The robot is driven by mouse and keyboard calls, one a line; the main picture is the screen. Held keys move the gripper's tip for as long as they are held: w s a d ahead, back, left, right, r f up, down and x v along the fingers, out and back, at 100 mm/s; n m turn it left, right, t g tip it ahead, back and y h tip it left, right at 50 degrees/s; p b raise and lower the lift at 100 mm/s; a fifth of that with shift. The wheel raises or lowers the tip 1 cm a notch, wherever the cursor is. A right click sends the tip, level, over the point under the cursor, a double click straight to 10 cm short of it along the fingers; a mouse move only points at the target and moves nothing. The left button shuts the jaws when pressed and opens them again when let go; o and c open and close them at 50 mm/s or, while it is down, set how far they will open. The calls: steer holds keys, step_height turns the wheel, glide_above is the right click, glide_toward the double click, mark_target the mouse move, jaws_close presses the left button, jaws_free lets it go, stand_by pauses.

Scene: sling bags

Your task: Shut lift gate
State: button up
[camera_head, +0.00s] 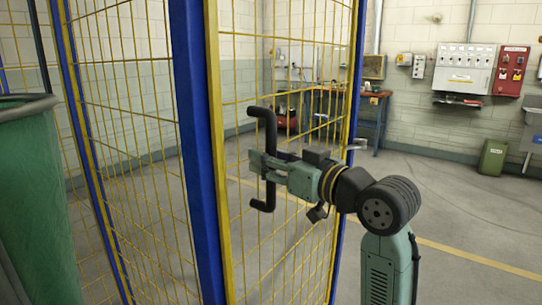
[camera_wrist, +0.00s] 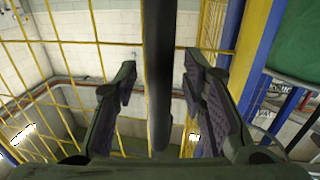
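The lift gate is a yellow mesh panel (camera_head: 228,200) beside a thick blue post (camera_head: 195,130). I cannot tell whether it is fully closed. Its black, bracket-shaped handle (camera_head: 268,128) stands upright on the mesh. My gripper (camera_head: 258,164) reaches the middle of the handle from the right. In the wrist view the handle's dark bar (camera_wrist: 158,60) runs between my two fingers (camera_wrist: 158,75). The fingers are apart, with a visible gap on each side of the bar. No contact shows.
A green bin (camera_head: 38,200) stands at the left. More yellow mesh (camera_head: 120,90) with blue posts is behind. A workbench (camera_head: 375,105), red and white wall boxes (camera_head: 465,68) and a small green bin (camera_head: 493,157) are at the back. The floor on the right is clear.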

steer(key=shift+c, duration=0.4)
jaws_close()
stand_by(0.5)
